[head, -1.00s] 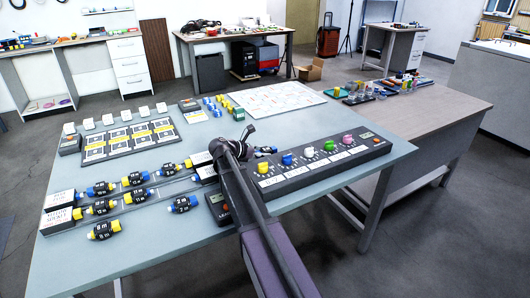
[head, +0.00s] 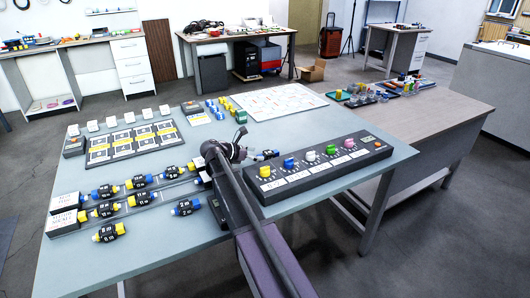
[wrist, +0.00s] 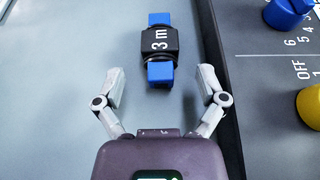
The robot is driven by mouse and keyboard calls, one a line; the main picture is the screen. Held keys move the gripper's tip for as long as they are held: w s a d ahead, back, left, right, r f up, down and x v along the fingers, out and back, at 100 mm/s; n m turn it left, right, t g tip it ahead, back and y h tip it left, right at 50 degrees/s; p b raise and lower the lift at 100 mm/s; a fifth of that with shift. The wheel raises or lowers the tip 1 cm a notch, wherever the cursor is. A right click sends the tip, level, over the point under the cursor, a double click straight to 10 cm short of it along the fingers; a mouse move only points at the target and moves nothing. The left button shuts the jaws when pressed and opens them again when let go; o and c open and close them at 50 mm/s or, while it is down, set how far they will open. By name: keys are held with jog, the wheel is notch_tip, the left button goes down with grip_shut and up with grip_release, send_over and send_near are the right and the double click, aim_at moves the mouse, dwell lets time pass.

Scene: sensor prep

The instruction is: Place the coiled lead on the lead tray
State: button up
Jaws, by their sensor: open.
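A coiled lead (wrist: 159,42) with a black body marked 3 m and blue ends lies on the pale bench top. It also shows in the head view (head: 265,155), just left of the dial panel. My gripper (wrist: 161,82) is open and empty, its two fingers spread either side of the lead's near blue end; the lead's body is beyond the fingertips. In the head view my gripper (head: 242,142) is beside the lead. Long, narrow grey trays (head: 178,193) on the left of the bench hold several similar leads with blue or yellow ends.
The dial panel (head: 318,172) with coloured knobs stands close on the right of the lead.

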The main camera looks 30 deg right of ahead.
jog(key=p+v, duration=0.2)
jog(key=v, duration=0.6)
dwell(0.4)
jog(key=shift+p, duration=0.35)
